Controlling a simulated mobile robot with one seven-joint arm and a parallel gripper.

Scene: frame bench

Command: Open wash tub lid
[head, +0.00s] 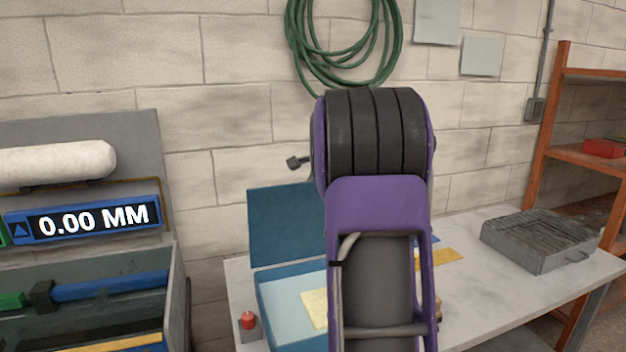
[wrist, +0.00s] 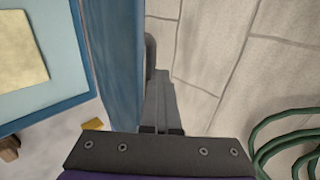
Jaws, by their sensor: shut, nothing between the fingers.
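The blue wash tub (head: 263,312) stands on the bench, partly hidden behind my arm. Its blue lid (head: 284,226) is raised and stands upright at the back of the tub. A pale yellow cloth or sponge (head: 314,309) lies in the light-blue inside. In the wrist view, the tub (wrist: 62,104) is at the left and the lid (wrist: 112,62) stands beside my fingers. A grey handle (wrist: 150,52) shows on the lid's outer side, near my fingertips. My gripper (wrist: 159,78) is shut and empty on that outer side; I cannot tell whether it touches the lid. My arm hides it in the head view.
A small red-topped item (head: 248,322) is left of the tub. A grey metal tray with a grate (head: 540,240) sits on the bench's right part. A green hose (head: 340,75) hangs on the block wall behind. A measuring stand (head: 150,130) is at the left.

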